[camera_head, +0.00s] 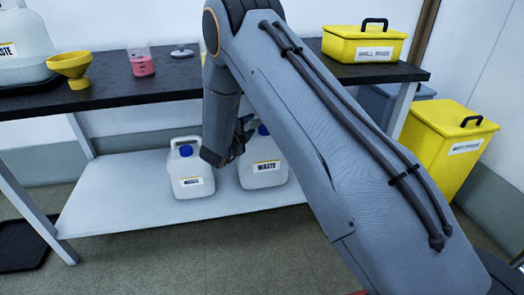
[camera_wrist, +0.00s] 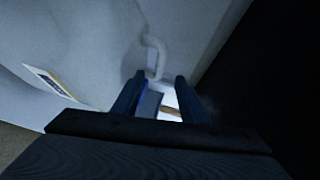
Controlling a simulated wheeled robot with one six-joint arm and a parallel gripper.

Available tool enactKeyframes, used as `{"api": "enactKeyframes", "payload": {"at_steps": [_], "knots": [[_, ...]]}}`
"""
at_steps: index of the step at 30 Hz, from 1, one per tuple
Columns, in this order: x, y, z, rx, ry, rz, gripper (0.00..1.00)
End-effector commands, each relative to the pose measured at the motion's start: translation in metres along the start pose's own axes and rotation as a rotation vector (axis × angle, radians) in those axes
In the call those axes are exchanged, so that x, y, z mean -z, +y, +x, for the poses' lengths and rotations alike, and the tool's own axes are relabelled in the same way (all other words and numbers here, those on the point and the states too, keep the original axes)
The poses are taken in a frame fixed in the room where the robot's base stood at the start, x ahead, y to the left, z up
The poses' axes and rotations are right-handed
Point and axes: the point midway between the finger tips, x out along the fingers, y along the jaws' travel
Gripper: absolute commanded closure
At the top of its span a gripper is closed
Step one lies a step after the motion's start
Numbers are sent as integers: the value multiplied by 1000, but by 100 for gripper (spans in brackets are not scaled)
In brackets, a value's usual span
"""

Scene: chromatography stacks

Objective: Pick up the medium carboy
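Two white waste carboys with blue caps stand upright on the lower shelf. The right one (camera_head: 262,177) looks slightly bigger than the left one (camera_head: 190,168) and is partly hidden by my arm; I take it as the medium carboy. A larger carboy (camera_head: 22,42) stands on the upper bench at far left. My gripper (camera_head: 240,137) is at the right carboy's top, near its blue cap. In the wrist view, my gripper (camera_wrist: 159,78) has its fingers apart, with a white carboy's handle (camera_wrist: 155,55) just beyond the fingertips. I cannot tell whether they touch it.
The black bench top (camera_head: 120,88) is above the lower shelf (camera_head: 115,205) and overhangs the carboys. It holds a yellow funnel (camera_head: 70,68) and a pink-filled beaker (camera_head: 142,65). Yellow bins (camera_head: 362,45) (camera_head: 450,150) are at right. The shelf's left part is clear.

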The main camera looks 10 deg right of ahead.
Motion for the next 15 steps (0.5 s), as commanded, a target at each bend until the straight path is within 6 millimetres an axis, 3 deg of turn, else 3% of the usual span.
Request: {"api": "enactKeyframes", "payload": {"at_steps": [5,15], "knots": [[6,1,8,0,9,3,61],[13,1,41,-2,18,4,61]]}}
